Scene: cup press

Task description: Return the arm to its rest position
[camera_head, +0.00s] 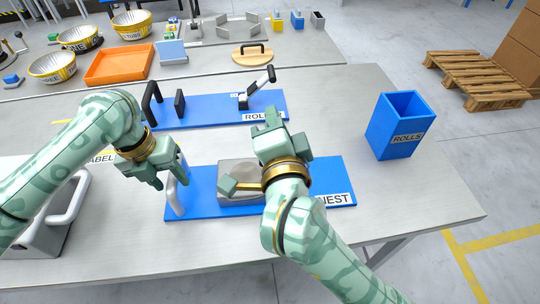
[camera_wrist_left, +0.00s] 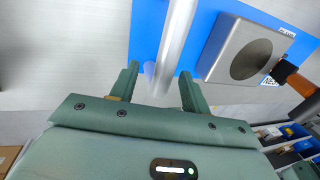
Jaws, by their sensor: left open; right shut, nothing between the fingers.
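My left gripper (camera_head: 165,178) is open and empty beside the left end of the blue NEST board (camera_head: 335,186). A pale upright handle bar (camera_head: 172,196) stands close to its fingers. In the left wrist view the open fingers (camera_wrist_left: 159,76) point toward the bar (camera_wrist_left: 176,45), with nothing held between them. My right gripper (camera_head: 272,122) is shut and empty. In the head view it covers part of the NEST board and the right side of the grey block (camera_head: 235,170). The block's round recess shows in the left wrist view (camera_wrist_left: 252,60).
The blue ROLL board (camera_head: 205,110) with black uprights and a lever (camera_head: 258,88) lies behind. A blue ROLLS bin (camera_head: 393,130) stands at right. A grey machine with a pale handle (camera_head: 68,202) is at lower left. The table's right end (camera_head: 440,190) is clear.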

